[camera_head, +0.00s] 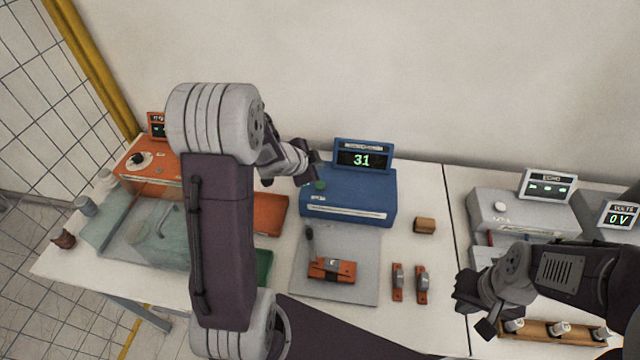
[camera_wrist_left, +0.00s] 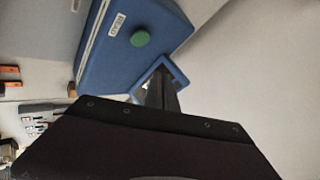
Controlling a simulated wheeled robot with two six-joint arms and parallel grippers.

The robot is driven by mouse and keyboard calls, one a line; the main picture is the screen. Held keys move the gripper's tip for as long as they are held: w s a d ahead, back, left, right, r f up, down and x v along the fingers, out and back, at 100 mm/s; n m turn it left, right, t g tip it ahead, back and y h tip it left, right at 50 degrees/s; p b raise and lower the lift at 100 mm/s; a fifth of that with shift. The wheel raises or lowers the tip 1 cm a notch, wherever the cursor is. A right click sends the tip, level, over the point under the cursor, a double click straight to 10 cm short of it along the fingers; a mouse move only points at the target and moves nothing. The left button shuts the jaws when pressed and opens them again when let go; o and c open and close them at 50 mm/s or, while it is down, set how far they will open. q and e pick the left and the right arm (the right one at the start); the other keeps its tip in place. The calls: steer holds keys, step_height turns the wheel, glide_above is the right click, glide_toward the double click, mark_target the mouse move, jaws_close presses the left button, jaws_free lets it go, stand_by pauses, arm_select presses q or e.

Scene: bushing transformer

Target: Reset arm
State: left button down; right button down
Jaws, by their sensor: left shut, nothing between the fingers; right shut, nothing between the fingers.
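My left gripper (camera_head: 310,174) is shut and empty, just left of the blue instrument's top in the head view. In the left wrist view the gripper tips (camera_wrist_left: 160,95) are partly hidden by the dark wrist housing. The blue instrument (camera_head: 348,196) has a green button (camera_head: 320,185) and a display (camera_head: 362,159) reading 31. Its blue case (camera_wrist_left: 100,45) and green button (camera_wrist_left: 140,39) also show in the left wrist view. My right gripper (camera_head: 476,312) is shut and empty above the table's front right part.
An orange instrument (camera_head: 148,165) and a clear bin (camera_head: 105,225) stand at the left. A grey plate (camera_head: 348,240) holds an orange block (camera_head: 332,270). Grey meters (camera_head: 522,212) stand at the right, with a wooden rack (camera_head: 545,334) near my right arm.

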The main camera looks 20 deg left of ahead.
arm_select(q)
steer(key=s+d+r+b, duration=0.1)
steer(key=d+r+b, duration=0.15)
steer(key=d, duration=0.45)
steer(key=s+f+n+g, duration=0.4)
steer(key=s+n, duration=0.1)
steer(key=s, duration=0.5)
steer(key=s+f+n+g+y+b, duration=0.1)
steer(key=s+f+n+g, duration=0.2)
steer(key=s+n, duration=0.3)
steer(key=s+f, duration=0.1)
steer(key=s, duration=0.4)
steer(key=shift+s+d+f+g, duration=0.3)
steer(key=shift+d+f+g, duration=0.05)
steer(key=shift+g, duration=0.05)
steer(key=shift+a, duration=0.1)
